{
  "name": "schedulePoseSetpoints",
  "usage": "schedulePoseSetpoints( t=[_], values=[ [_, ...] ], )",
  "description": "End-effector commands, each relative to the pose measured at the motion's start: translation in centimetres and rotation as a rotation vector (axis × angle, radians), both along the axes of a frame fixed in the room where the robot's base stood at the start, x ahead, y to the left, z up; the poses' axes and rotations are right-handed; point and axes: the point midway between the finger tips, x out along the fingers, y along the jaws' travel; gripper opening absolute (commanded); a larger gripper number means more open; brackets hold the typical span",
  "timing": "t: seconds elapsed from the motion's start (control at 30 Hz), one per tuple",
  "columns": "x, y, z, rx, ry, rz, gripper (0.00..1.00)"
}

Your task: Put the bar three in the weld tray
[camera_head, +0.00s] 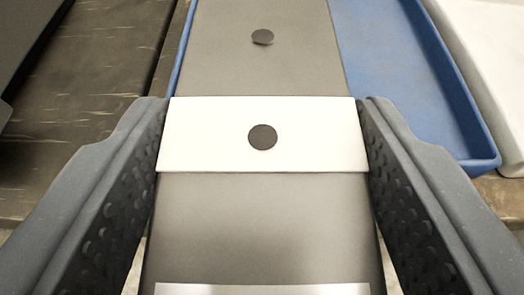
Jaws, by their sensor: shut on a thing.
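My gripper (263,140) is shut on a long grey bar, bar three (262,225), with one dark finger on each side of it. The bar has a white band (205,135) with a dark dot between the fingers, and another dark dot further up. The bar runs from the bottom of the view to the top, and its far end is out of view. A blue tray (395,75), likely the weld tray, lies behind it. The far part of the bar overlaps the tray in the picture; I cannot tell whether it touches the tray. The tray's left part is mostly hidden by the bar.
A worn dark wooden surface (85,75) lies to the left, with a dark object (25,35) at the top left corner. A white object (490,50) stands right of the blue tray, close to its rim.

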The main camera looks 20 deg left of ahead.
Motion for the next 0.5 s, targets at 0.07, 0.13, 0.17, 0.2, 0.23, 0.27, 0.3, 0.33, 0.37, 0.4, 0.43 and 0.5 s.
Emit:
schedulePoseSetpoints(
  t=[0.07, 0.13, 0.17, 0.2, 0.23, 0.27, 0.3, 0.33, 0.37, 0.4, 0.43, 0.5],
  values=[
    [1.2, 0.0, 0.2, -0.005, -0.009, 0.002, 0.00],
    [2.3, 0.1, -0.2, -0.006, -0.006, 0.003, 0.00],
    [2.8, 0.2, -0.3, -0.005, -0.006, 0.003, 0.00],
    [3.5, 0.2, -0.3, -0.006, -0.006, 0.003, 0.00],
    [4.0, 0.3, -0.4, -0.007, -0.005, 0.004, 0.00],
    [4.4, 0.4, -0.4, -0.006, -0.005, 0.003, 0.00],
    [5.0, 0.4, -0.5, -0.006, -0.004, 0.003, 0.00],
    [5.5, 0.4, -0.5, -0.004, -0.004, 0.002, 0.00],
    [6.0, 0.5, -0.5, -0.004, -0.005, 0.003, 0.00],
    [6.6, 0.6, -0.5, -0.004, -0.007, 0.005, 0.00],
    [7.0, 0.6, -0.6, -0.003, -0.007, 0.004, 0.00],
    [8.0, 0.6, -0.8, -0.004, -0.003, 0.003, 0.00]
  ],
)
